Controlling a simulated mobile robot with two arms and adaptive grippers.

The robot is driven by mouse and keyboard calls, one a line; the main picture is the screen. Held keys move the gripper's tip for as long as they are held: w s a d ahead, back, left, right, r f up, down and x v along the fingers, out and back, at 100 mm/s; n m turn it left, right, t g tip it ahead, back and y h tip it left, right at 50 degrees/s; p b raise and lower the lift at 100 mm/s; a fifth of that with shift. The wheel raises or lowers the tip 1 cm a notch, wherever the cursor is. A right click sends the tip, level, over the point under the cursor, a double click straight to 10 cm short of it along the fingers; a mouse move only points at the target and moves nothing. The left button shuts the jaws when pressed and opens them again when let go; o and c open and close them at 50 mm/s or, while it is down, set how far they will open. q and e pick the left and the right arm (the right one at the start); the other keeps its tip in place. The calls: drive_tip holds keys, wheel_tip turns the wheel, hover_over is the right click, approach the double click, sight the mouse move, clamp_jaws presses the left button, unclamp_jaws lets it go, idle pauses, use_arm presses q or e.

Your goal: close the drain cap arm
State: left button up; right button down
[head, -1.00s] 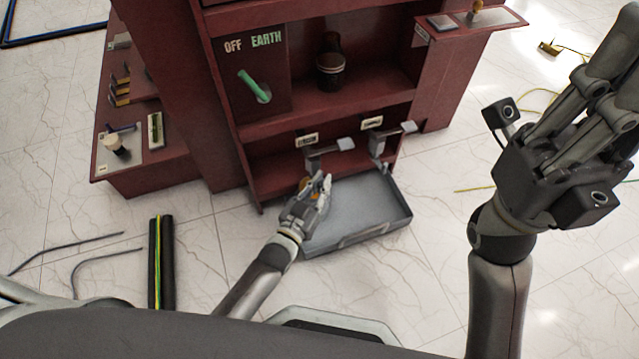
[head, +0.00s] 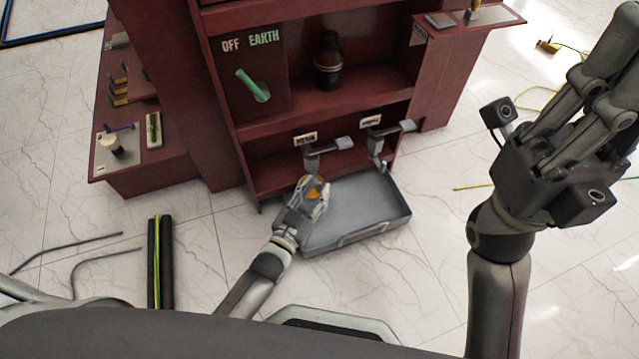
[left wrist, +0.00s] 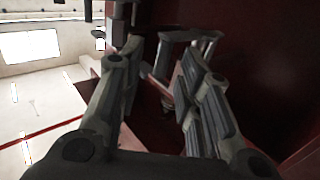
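Two grey taps with flat lever arms stick out of the lower shelf of the red cabinet: a left tap (head: 313,158) and a right tap (head: 386,138). I cannot tell which part is the drain cap arm. My left gripper (head: 312,190) is open just below the left tap, over the tray's left end. A small orange part (head: 314,193) shows between its fingers; I cannot tell if they touch it. In the left wrist view the fingers (left wrist: 165,68) are spread, with grey metal parts beyond them. My right gripper (head: 610,55) is raised at the right, away from the cabinet.
A grey tray (head: 355,240) lies on the floor under the taps. The cabinet (head: 225,150) has a green handle (head: 252,86) below OFF and EARTH, and a dark bushing (head: 327,62) on a shelf. Floor at right is mostly clear.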

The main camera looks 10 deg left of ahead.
use_arm(q)
drive_tip(key=shift+v, duration=2.6)
drive_tip(key=shift+d, duration=0.1)
